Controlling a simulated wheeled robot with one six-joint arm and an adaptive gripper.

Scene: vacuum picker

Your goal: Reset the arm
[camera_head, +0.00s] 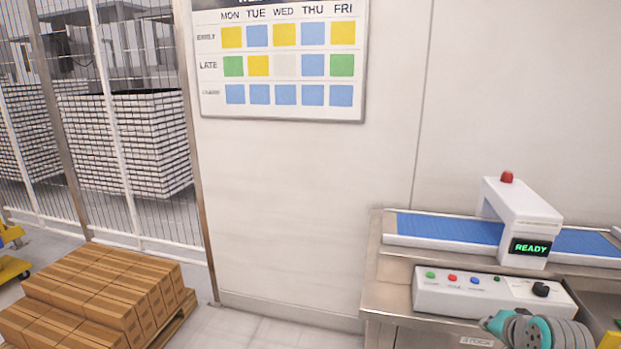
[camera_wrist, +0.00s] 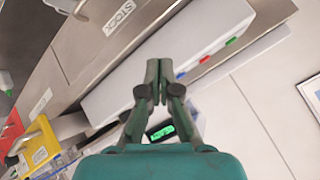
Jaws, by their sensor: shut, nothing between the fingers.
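My gripper (camera_wrist: 158,85) shows in the wrist view with its two dark green fingers together and nothing between them. Behind the fingers in that view is the white control box (camera_wrist: 190,45) with its coloured buttons. In the head view, part of my arm, teal and grey, shows at the bottom right, in front of the control box (camera_head: 470,292). The gripper fingers cannot be made out in the head view.
A steel bench (camera_head: 385,285) at the right carries a blue conveyor (camera_head: 450,228) and a white scanner arch (camera_head: 520,215) reading READY. Stacked cartons (camera_head: 100,290) sit on a pallet at lower left, before a wire fence (camera_head: 110,120).

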